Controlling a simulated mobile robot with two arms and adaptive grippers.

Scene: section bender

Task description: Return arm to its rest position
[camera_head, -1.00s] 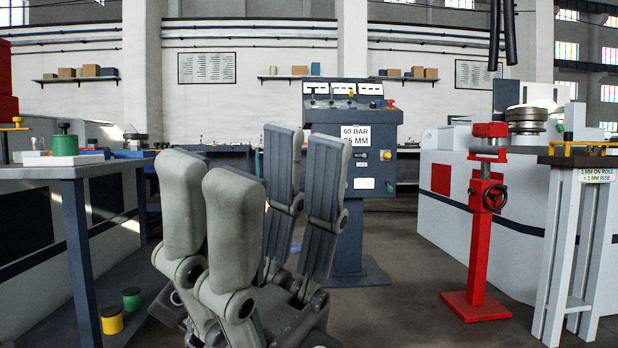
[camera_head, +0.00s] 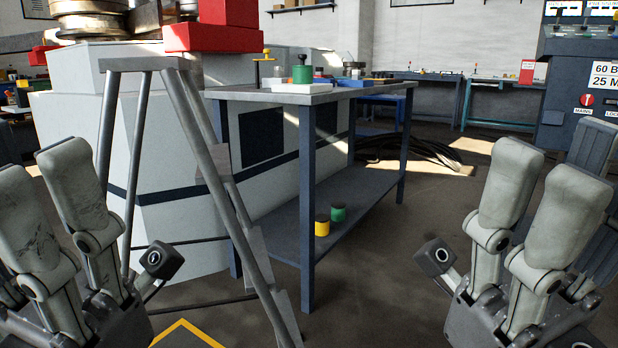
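My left gripper (camera_head: 48,165) is at the lower left in the head view, with its grey fingers pointing up, standing apart and empty. Part of it is cut off by the picture's left edge. My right gripper (camera_head: 552,168) is at the lower right, also with fingers up, apart and empty. Its far dark fingers are partly hidden behind the near pale ones. Neither gripper is seen touching anything. The arm links behind both grippers are mostly out of view.
A dark workbench (camera_head: 260,97) with small parts on top stands in the middle. A grey stepladder (camera_head: 236,205) stands before a white machine (camera_head: 165,225). A control console (camera_head: 575,75) is at the right. Floor (camera_head: 410,240) is clear between.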

